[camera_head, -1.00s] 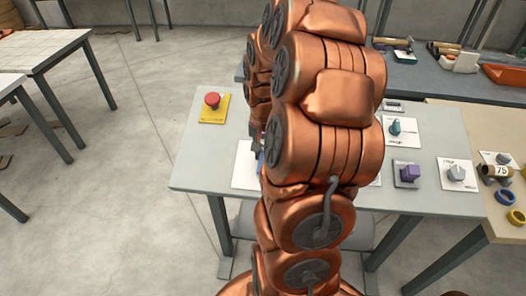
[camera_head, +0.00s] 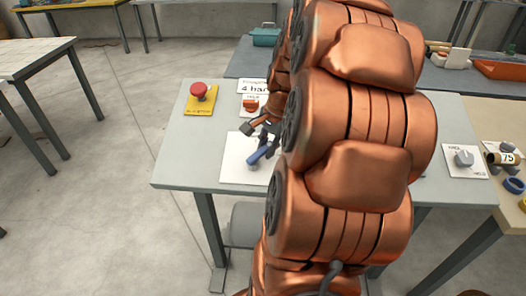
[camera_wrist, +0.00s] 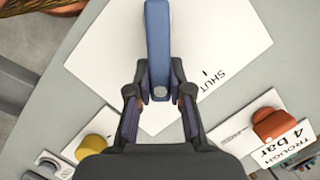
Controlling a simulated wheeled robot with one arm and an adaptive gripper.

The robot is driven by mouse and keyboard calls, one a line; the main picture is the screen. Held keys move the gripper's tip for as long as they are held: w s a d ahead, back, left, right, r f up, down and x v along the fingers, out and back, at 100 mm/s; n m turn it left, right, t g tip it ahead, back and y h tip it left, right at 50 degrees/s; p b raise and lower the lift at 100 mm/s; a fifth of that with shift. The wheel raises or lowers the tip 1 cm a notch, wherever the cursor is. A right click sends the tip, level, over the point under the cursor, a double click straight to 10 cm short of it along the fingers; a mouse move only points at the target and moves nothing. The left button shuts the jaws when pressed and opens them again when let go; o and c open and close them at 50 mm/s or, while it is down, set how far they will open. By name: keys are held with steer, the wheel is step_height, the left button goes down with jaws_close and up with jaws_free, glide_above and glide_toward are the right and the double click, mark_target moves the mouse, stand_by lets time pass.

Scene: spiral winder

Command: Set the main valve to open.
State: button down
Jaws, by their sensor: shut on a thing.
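The valve handle is a blue lever (camera_head: 262,153) over a white plate (camera_head: 236,170) on the grey table. In the wrist view the blue lever (camera_wrist: 158,35) runs from the top edge down between my fingers. The word SHUT and a short tick mark are printed on the white plate (camera_wrist: 225,40), to the right of the lever. The lever does not point at that tick. My gripper (camera_wrist: 160,78) is shut on the lever near its end. In the head view my gripper (camera_head: 266,137) is partly hidden behind my arm. An open marking is not visible.
A red mushroom button (camera_head: 199,91) on a yellow plate stands at the table's back left. An orange knob (camera_head: 250,104) with a "4 bar" label is just behind the valve plate. A grey knob (camera_head: 464,157) is at the right. My arm hides the table's middle.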

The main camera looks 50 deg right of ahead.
steer(key=shift+s+a+f+m+t+b, duration=0.1)
steer(key=shift+s+m+t+b, duration=0.25)
steer(key=shift+m, duration=0.55)
steer(key=shift+s+a+f+m+t+b, duration=0.2)
steer(key=shift+s+m, duration=0.25)
steer(key=shift+m, duration=0.45)
steer(key=shift+d, duration=0.1)
steer(key=c, duration=1)
jaws_free()
steer(key=shift+r, duration=0.1)
steer(key=shift+c, duration=0.2)
steer(key=v, duration=1.2)
